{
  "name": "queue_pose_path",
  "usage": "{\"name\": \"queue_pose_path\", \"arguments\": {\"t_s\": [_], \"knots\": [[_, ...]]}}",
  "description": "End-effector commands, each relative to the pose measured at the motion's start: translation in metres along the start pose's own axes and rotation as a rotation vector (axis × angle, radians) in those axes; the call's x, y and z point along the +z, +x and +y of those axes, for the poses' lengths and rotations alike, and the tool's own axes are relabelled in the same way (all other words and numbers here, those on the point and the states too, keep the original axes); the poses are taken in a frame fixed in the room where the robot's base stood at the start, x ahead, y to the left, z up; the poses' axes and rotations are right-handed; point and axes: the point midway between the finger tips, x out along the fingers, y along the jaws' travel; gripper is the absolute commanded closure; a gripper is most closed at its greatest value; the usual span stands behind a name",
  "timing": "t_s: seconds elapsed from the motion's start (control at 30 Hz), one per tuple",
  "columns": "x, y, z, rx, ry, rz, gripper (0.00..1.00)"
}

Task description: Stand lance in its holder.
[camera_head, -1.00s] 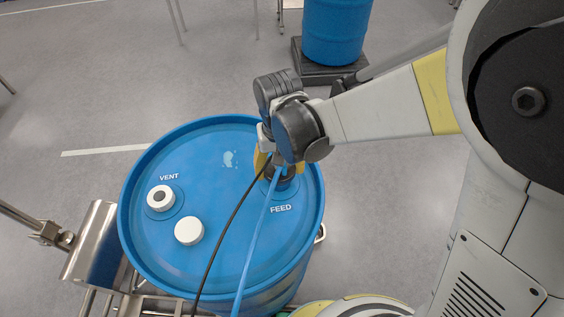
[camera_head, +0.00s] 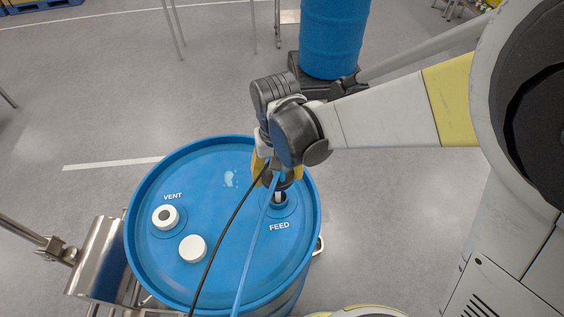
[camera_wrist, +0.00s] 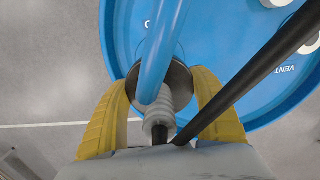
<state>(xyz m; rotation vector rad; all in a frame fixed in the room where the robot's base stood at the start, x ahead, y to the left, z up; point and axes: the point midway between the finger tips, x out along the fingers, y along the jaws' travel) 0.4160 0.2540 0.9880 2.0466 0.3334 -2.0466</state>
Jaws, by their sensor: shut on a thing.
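The lance (camera_head: 278,196) stands in the FEED opening of the blue drum (camera_head: 215,275), with a short pale length showing above the opening. Its lower part is hidden inside the drum. My gripper (camera_head: 277,174) is shut on the lance's head, above the FEED opening. In the wrist view, the yellow fingers of my gripper (camera_wrist: 168,78) flank the round metal head of the lance (camera_wrist: 183,80). A blue hose (camera_wrist: 160,50) and a black cable (camera_wrist: 250,72) run from the head. I cannot make out the holder with certainty.
A white cap (camera_head: 192,249) lies on the drum lid, near the VENT fitting (camera_head: 165,217). A steel box-like part (camera_head: 97,260) and a tube stand left of the drum. Another blue drum (camera_head: 334,38) stands behind.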

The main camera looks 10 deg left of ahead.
Motion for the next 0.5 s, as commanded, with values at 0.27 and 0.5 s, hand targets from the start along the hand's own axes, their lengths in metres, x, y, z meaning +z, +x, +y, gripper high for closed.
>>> {"name": "queue_pose_path", "arguments": {"t_s": [0.27, 0.5], "knots": [[0.000, -0.035, 0.000, 0.000, 0.000, 0.000, 0.70], [0.000, -0.061, 0.000, 0.000, 0.000, 0.000, 0.70]]}}
